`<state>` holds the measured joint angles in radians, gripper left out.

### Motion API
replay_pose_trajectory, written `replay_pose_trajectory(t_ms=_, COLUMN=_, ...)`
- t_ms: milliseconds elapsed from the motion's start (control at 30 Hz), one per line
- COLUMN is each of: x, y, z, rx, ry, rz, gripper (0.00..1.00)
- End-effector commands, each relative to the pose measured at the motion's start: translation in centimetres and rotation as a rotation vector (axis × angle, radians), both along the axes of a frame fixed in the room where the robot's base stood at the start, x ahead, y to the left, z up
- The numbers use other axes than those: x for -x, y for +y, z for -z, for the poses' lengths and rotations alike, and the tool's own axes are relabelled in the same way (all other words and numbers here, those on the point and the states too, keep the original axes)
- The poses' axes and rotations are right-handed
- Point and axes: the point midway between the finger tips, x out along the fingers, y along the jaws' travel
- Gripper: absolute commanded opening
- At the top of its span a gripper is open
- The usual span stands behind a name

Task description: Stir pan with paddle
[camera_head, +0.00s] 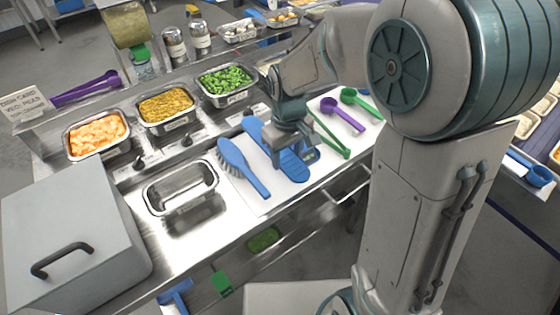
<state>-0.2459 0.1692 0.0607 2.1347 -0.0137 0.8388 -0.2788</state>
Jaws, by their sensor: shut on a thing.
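A blue paddle (292,168) lies at or just above a white mat, under my gripper (297,153). My gripper is shut on the paddle, and its fingers are partly hidden by the wrist. A blue part (252,127) shows left of the wrist; I cannot tell whether it belongs to the same paddle. An empty metal pan (165,212) sits in the counter, left of the paddle and apart from it. Filled metal pans stand behind: one with orange pieces (97,134), one with yellow food (167,105) and one with green pieces (225,79).
A blue brush (243,168) lies just left of the paddle. Green tongs (330,137), a purple scoop (343,116) and a green scoop (360,101) lie to the right. A grey lidded box (65,215) stands at the front left. Purple tongs (86,89) rest at the back left.

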Motion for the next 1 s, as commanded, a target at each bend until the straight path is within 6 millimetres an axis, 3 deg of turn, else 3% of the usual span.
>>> replay_pose_trajectory(t_ms=200, x=1.1, y=-4.8, z=-2.9, rx=0.000, ry=-0.006, rz=0.005, gripper=0.27)
replay_pose_trajectory(t_ms=433, x=2.0, y=-8.4, z=-5.1, rx=0.000, ry=-0.002, rz=0.003, gripper=0.27)
replay_pose_trajectory(t_ms=633, x=2.3, y=-9.6, z=-6.6, rx=0.000, ry=-0.002, rz=0.000, gripper=0.27)
replay_pose_trajectory(t_ms=1000, x=2.3, y=-9.7, z=-10.4, rx=0.000, ry=-0.001, rz=-0.001, gripper=0.27)
